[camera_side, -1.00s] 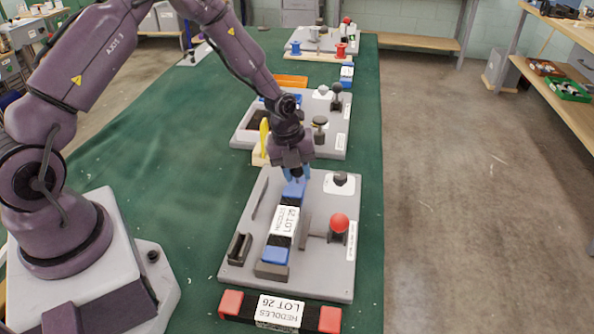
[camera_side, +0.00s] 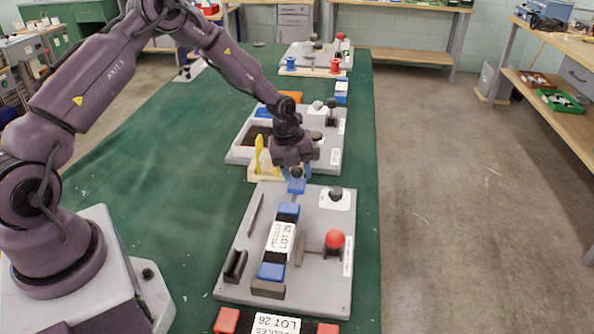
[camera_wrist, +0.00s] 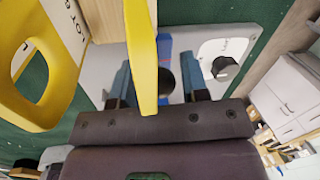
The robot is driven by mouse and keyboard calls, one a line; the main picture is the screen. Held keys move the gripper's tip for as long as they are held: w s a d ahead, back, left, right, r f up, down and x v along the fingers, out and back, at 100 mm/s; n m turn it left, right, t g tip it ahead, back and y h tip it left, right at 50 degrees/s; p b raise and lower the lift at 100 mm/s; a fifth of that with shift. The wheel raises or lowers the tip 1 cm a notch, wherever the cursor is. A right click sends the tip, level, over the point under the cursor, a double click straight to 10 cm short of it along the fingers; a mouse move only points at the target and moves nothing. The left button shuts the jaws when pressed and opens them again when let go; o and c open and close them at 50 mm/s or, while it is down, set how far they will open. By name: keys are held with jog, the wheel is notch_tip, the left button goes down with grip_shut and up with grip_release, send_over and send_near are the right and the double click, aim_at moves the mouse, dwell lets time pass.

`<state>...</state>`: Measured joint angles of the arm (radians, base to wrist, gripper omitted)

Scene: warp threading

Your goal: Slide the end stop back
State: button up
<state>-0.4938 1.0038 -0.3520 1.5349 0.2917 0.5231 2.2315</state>
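The end stop (camera_side: 296,186) is a small blue block with a dark round knob. In the wrist view the knob shows dark between my gripper's fingers (camera_wrist: 160,85), with the blue end stop (camera_wrist: 164,50) beyond. A yellow tool hides part of both there.
Yellow tools (camera_side: 260,150) stand in a wooden holder close behind my gripper. A red ball-topped lever (camera_side: 334,239) and a dark knob on a white plate (camera_side: 335,197) are on the fixture's right. A second grey fixture (camera_side: 328,155) lies behind. Green cloth (camera_side: 180,200) is clear at left.

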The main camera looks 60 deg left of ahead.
notch_tip(320, 180, up, 13)
jog(key=s+a, duration=0.1)
jog(key=s, duration=0.1)
jog(key=shift+a+f, duration=0.15)
jog(key=shift+a, duration=0.05)
jog(key=s+d+r+n+t, duration=0.1)
jog(key=s+d+r+n, duration=0.2)
jog(key=s+r+n, duration=0.3)
jog(key=s+d+r+n+t, duration=0.1)
jog(key=s+d+r+n, duration=0.3)
jog(key=s+n, duration=0.6)
jog(key=s+d+r+n+t+y, duration=0.1)
jog(key=s+d+r+n, duration=0.3)
jog(key=s+r+n, duration=0.3)
jog(key=s+n, duration=0.1)
jog(key=s, duration=0.2)
jog(key=shift+r+n+t, duration=0.4)
